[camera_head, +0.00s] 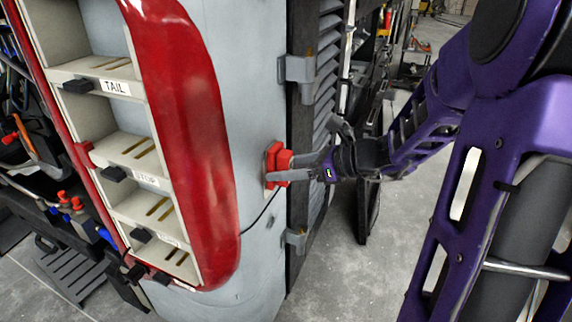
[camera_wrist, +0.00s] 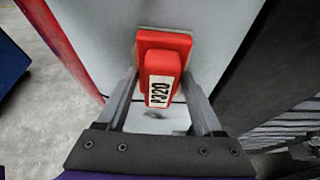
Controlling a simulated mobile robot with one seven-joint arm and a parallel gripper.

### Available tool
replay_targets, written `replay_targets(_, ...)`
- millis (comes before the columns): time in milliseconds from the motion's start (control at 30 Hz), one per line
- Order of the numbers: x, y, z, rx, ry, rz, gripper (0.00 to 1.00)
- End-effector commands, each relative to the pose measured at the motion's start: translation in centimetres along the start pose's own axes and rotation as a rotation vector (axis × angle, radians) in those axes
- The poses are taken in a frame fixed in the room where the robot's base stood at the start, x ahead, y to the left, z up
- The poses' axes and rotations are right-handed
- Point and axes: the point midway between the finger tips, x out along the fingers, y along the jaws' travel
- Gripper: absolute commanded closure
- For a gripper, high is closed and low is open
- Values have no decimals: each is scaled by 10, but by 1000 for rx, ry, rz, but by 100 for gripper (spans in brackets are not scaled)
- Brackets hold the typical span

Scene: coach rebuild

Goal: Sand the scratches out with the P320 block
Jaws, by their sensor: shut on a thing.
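The red P320 block (camera_wrist: 162,68) is held between the two fingers of my gripper (camera_wrist: 167,88), its label facing the wrist camera. In the head view the block (camera_head: 274,163) is at the right part of the pale grey coach panel (camera_head: 250,75), with my gripper (camera_head: 297,166) reaching in from the right. Its flat face is against the panel or very close; I cannot tell which. A thin dark curved line (camera_head: 262,213) runs on the panel below the block. A small dark mark (camera_wrist: 181,131) shows below the block in the wrist view. I cannot make out scratches for certain.
A red-framed lamp housing (camera_head: 190,130) with open compartments, one labelled TAIL, stands left of the block. Grey hinges (camera_head: 297,70) and a dark louvred panel (camera_head: 330,90) are close on the right. Tools hang at far left. The concrete floor (camera_head: 345,270) is clear below.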

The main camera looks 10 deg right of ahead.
Motion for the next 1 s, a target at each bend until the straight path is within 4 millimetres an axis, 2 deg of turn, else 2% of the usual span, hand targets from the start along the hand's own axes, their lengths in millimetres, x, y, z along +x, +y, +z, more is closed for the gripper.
replay_targets(33,3,0,-6,0,0,2,76)
replay_targets(267,6,0,-12,0,0,3,76)
replay_targets(600,16,-2,-40,0,1,3,76)
replay_targets(833,18,-3,-45,0,0,2,76)
replay_targets(1000,24,-4,-58,0,0,2,76)
